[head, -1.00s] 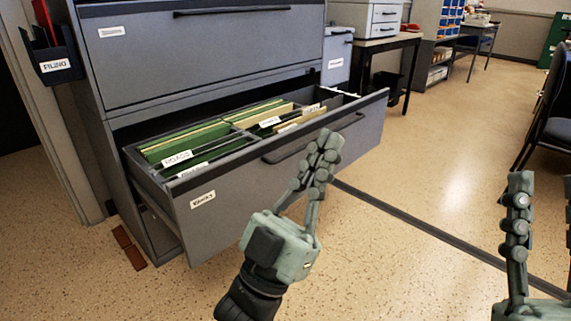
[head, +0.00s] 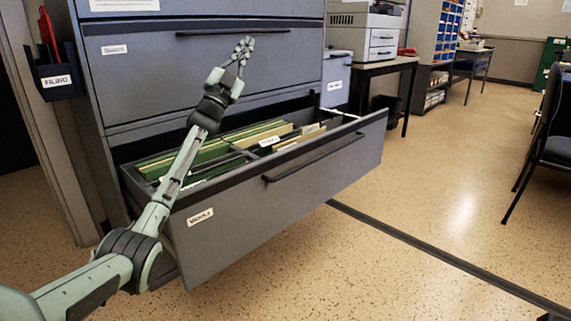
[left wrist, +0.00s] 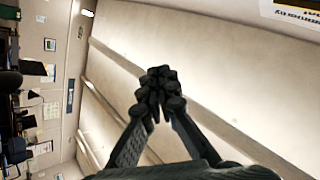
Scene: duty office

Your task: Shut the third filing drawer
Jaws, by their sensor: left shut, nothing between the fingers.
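The open filing drawer (head: 290,185) is pulled well out of the grey cabinet. Its front carries a long dark handle (head: 315,158) and a small white label (head: 200,217). Green and tan folders (head: 225,145) stand inside it. My left arm reaches up across the drawer's left side. My left gripper (head: 246,46) is shut and empty, raised above the open drawer and in front of the closed drawer (head: 140,75) over it. The left wrist view also shows its fingertips (left wrist: 158,85) together. My right gripper is not in view.
A red-and-black holder (head: 57,75) marked FILING hangs left of the cabinet. A table (head: 385,66) with a printer (head: 365,30) stands behind at the right. A dark chair (head: 550,145) is at the right edge. The floor before the drawer is clear.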

